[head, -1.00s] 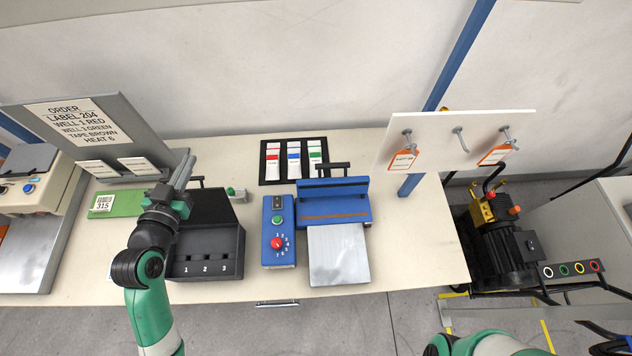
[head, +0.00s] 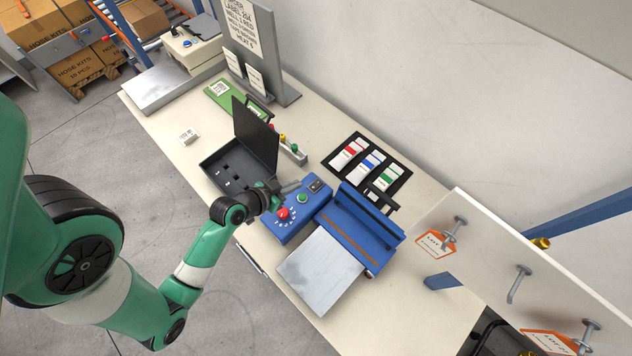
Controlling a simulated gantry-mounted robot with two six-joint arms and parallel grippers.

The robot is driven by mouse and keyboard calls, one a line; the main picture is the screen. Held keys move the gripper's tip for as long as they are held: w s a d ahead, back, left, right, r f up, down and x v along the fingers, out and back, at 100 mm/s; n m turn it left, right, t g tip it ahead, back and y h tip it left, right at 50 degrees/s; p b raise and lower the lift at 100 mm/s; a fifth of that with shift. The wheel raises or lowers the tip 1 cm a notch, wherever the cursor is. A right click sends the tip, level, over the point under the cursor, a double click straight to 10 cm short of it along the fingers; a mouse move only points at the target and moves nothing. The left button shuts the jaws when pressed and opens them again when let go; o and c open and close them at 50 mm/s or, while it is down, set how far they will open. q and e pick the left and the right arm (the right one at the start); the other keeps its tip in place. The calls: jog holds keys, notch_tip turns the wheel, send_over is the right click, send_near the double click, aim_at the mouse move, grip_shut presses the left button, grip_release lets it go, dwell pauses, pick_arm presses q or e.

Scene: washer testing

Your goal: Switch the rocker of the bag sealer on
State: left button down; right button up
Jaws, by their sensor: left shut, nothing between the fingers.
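The bag sealer is a blue press (head: 352,228) with a grey metal plate (head: 321,272) in front. Its blue control box (head: 290,226) stands to the left of the press. The box carries a red dial (head: 283,213), a green button (head: 303,198) and a small black rocker (head: 315,186) near its far end. The rocker's position is too small to tell. My left gripper (head: 297,184) is shut and empty, over the near left edge of the box, with its fingertips pointing toward the rocker. Contact cannot be told. My right gripper is out of view.
A black case (head: 220,170) with its lid up stands just left of the gripper. A black tray (head: 403,174) with red, blue and green packets lies behind the sealer. A white panel with hooks and orange tags (head: 490,255) stands at the right.

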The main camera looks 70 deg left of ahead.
pick_arm(q)
jog(key=b, duration=0.2)
send_over(315, 186)
jog(key=f, duration=0.6)
jog(key=shift+s, duration=0.25)
notch_tip(315, 186, down, 3)
jog(key=shift+r+b, duration=0.2)
jog(key=shift+b, duration=0.2)
jog(key=shift+w+f, duration=0.15)
jog(key=shift+f, duration=0.3)
jog(key=shift+w+r+p, duration=0.1)
jog(key=shift+r+p, duration=0.05)
jog(key=shift+p, duration=0.45)
jog(key=shift+w+f, duration=0.1)
jog(key=shift+f, duration=0.25)
